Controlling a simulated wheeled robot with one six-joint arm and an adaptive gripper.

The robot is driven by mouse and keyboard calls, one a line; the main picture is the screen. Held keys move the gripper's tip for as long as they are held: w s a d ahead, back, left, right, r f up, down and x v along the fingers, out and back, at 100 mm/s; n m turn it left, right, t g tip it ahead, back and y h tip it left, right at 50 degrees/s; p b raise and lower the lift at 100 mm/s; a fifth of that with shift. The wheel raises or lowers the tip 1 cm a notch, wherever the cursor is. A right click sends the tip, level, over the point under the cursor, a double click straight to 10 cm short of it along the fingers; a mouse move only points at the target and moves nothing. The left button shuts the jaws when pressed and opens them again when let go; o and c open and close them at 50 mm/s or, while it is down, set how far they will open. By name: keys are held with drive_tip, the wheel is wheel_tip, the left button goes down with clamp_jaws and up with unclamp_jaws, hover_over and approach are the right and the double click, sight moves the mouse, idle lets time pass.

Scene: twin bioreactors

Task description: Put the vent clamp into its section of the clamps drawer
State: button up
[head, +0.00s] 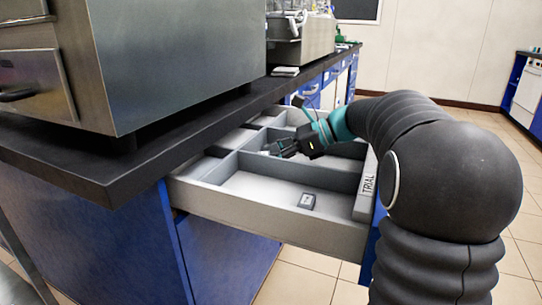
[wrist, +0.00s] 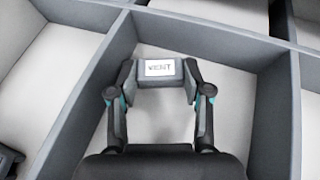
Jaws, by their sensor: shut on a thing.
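The vent clamp (wrist: 160,70) is a small dark block with a white label reading "VENT". In the wrist view my gripper (wrist: 160,84) is shut on it, one finger at each side. The clamp is over one section of the open drawer, near that section's far wall; whether it touches the floor I cannot tell. In the head view my gripper (head: 285,148) reaches into a middle section of the clamps drawer (head: 270,226), and the clamp is hard to make out there.
Grey dividers (wrist: 75,110) separate several sections. The drawer's front at right reads "TRIAL" (head: 367,186). A black worktop (head: 165,140) with a large metal unit (head: 175,55) overhangs the drawer's left side.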

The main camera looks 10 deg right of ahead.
drive_tip(key=shift+f, duration=0.1)
drive_tip(key=o, duration=0.5)
drive_tip(key=shift+o, duration=0.2)
drive_tip(key=shift+d+r, duration=0.25)
drive_tip(key=shift+r, duration=0.05)
drive_tip(key=shift+p+v, duration=0.7)
drive_tip(key=shift+v, duration=2.75)
drive_tip(key=shift+s, duration=0.1)
